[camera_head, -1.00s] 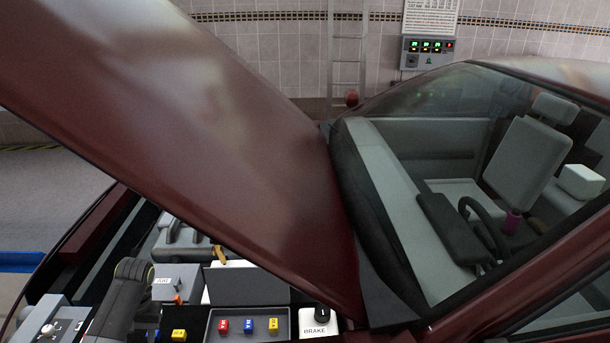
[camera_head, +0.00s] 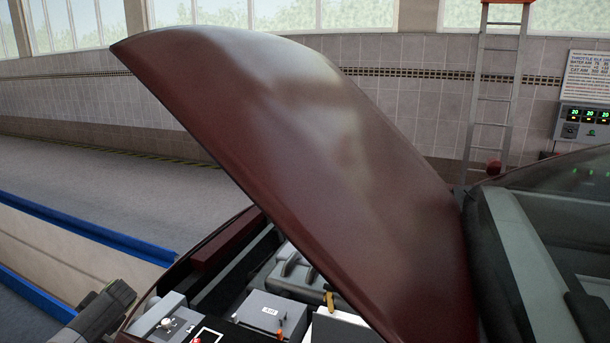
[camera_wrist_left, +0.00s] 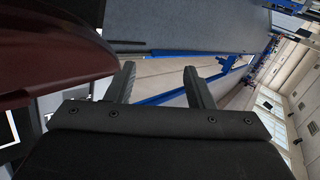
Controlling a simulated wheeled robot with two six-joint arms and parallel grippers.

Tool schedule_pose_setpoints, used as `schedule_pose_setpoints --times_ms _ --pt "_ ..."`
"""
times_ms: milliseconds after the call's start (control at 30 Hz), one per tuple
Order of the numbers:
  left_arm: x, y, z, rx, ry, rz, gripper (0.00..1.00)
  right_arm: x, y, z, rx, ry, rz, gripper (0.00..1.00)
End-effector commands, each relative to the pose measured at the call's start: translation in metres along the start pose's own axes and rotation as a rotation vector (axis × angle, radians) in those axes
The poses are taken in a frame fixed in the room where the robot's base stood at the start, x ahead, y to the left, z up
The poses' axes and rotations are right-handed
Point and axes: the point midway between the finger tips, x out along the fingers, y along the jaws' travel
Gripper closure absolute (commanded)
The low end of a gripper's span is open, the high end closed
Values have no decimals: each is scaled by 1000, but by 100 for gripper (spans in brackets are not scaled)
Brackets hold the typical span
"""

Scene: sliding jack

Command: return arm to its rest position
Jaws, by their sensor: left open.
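My left gripper (camera_wrist_left: 159,76) shows in the left wrist view with its two dark fingers spread apart and nothing between them. The fingers point toward the grey floor and blue rails. A dark part of my left arm (camera_head: 92,312) shows at the lower left of the head view, beside the car's open engine bay. I cannot make out the fingertips there. My right gripper is out of view.
The dark red car hood (camera_head: 320,165) stands raised over the engine bay, which holds a grey box with an orange lever (camera_head: 264,312). Dark red bodywork (camera_wrist_left: 45,55) fills the left of the wrist view. A blue rail (camera_head: 95,232) borders open floor. A ladder (camera_head: 492,100) stands behind.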

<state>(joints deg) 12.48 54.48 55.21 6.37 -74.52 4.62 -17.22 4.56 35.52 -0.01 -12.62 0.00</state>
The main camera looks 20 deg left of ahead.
Motion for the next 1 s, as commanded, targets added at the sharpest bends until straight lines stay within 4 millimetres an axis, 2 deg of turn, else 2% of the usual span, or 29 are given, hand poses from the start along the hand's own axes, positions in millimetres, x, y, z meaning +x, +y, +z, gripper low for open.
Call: schedule_pose_setpoints --times_ms 33,100,300,400,600,633,700,833,967,1000 --pt "26 -1 20 34 14 -21 52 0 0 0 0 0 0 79" --pt "55 -4 41 81 54 -43 52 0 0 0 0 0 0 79" --pt "124 -16 113 231 161 -85 52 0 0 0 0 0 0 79" --pt "149 -23 151 312 213 -92 52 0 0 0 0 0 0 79" --pt "180 -39 228 461 303 -80 52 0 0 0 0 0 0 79" --pt "183 -31 237 472 314 -65 52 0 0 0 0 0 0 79" --pt "186 23 252 442 304 6 52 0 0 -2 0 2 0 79" --pt "186 103 288 412 279 115 52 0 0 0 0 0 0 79" --pt "174 192 327 379 252 235 52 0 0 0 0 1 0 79" --pt "168 220 339 368 243 273 52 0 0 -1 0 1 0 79"
